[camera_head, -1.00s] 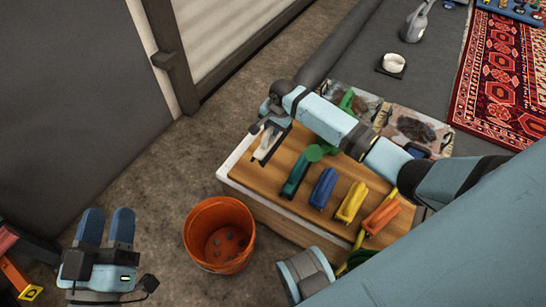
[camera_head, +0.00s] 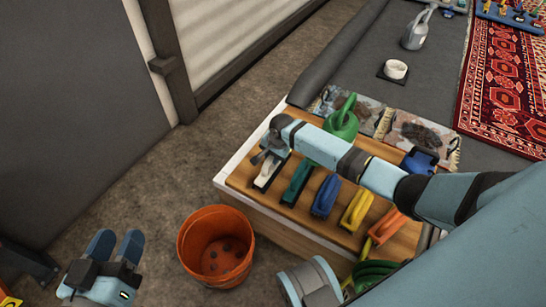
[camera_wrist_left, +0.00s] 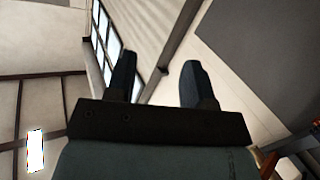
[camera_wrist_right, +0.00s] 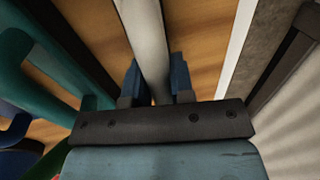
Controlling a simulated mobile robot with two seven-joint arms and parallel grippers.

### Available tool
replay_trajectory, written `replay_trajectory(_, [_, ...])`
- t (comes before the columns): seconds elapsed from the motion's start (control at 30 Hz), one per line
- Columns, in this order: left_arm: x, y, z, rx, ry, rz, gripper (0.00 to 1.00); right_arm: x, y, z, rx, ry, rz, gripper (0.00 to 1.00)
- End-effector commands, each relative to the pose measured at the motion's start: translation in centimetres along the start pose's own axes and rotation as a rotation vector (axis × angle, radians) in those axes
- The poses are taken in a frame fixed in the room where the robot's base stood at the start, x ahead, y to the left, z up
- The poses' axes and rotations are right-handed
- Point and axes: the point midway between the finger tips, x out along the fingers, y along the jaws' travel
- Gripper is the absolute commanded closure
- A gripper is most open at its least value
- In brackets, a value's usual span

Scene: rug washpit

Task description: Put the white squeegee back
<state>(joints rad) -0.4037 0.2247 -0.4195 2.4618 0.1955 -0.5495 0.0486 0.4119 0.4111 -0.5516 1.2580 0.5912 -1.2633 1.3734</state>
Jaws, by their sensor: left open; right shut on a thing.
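The white squeegee (camera_head: 266,172) is at the left end of the wooden bench top (camera_head: 288,215), in a row with the coloured ones. My right gripper (camera_head: 269,154) is shut on it from above. In the right wrist view the white handle (camera_wrist_right: 146,40) runs between the two blue fingers of my right gripper (camera_wrist_right: 154,82). Whether the squeegee touches the bench top cannot be told. My left gripper (camera_head: 116,244) is open and empty, low at the left beside the bucket; its spread fingers show in the left wrist view (camera_wrist_left: 158,80).
Green (camera_head: 297,183), blue (camera_head: 326,195), yellow (camera_head: 357,209) and orange (camera_head: 388,226) squeegees stand to the right. An orange bucket (camera_head: 216,246) stands on the floor before the bench. A green watering can (camera_head: 342,120) is behind my right arm.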

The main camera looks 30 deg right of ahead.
Motion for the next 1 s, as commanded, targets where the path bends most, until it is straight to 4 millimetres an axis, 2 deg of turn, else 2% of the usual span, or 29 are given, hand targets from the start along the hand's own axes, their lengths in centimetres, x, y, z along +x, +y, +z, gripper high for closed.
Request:
replay_trajectory(0.17, [0.0, 0.1, -0.1, -0.002, 0.001, 0.0, 0.52, 0.2, 0.0, 0.0, 0.001, -0.001, 0.0, 1.0])
replay_trajectory(0.2, [0.0, 0.1, -0.1, -0.003, 0.001, 0.0, 0.52, 0.2, 0.0, 0.0, 0.001, -0.001, -0.001, 0.73])
replay_trajectory(0.3, [0.0, 0.0, -0.1, -0.002, 0.001, 0.0, 0.52, 0.2, 0.0, 0.0, 0.0, 0.0, -0.001, 0.52])
replay_trajectory(0.63, [0.0, 0.0, 0.2, -0.002, 0.0, -0.001, 0.52, 0.0, 0.0, 0.0, -0.001, 0.001, 0.0, 0.52])
replay_trajectory(0.77, [-0.2, 0.3, -1.5, -0.005, 0.029, -0.005, 0.52, -2.1, -0.1, 0.0, 0.0, 0.0, -0.002, 0.52])
replay_trajectory(1.0, [-0.8, 0.8, -5.2, -0.01, 0.149, -0.019, 0.52, -7.5, -0.1, 0.0, 0.0, 0.0, -0.002, 0.52])
